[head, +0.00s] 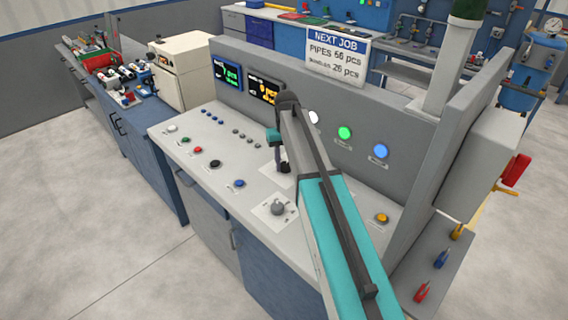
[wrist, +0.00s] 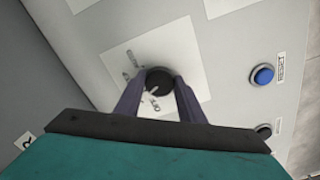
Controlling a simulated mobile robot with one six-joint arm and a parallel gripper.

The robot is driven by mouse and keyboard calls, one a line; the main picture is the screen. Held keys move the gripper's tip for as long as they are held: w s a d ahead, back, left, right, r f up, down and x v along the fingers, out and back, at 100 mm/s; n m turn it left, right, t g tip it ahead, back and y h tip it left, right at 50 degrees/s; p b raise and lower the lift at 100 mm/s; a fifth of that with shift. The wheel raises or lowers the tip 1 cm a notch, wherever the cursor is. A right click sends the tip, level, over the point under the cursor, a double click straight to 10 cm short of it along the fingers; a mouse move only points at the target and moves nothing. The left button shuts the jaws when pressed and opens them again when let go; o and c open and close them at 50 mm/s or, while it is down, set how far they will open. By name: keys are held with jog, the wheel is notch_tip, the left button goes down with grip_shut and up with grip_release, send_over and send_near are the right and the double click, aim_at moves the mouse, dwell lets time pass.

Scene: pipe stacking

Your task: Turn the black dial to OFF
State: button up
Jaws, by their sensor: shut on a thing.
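The black dial (wrist: 159,80) sits on a white label plate (wrist: 188,42) on the console top. In the wrist view, the two fingers of my gripper (wrist: 158,92) stand on either side of the dial and are shut on it. A pale pointer mark shows on the dial's lower left part. Small label marks lie to its left and below, too small to read. In the head view, my gripper (head: 284,168) reaches down to the console, and the dial there is mostly hidden by my fingers.
A grey dial (head: 278,208) on its own white plate sits nearer the console's front. A blue button (wrist: 262,75) and a black button (wrist: 264,131) lie to the right in the wrist view. The upright back panel (head: 300,95) stands close behind my gripper.

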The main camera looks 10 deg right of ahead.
jog(key=shift+n, duration=0.3)
jog(key=n, duration=0.7)
jog(key=shift+b, duration=0.35)
jog(key=shift+n, duration=0.3)
jog(key=o, duration=1)
jog(key=shift+o, duration=0.2)
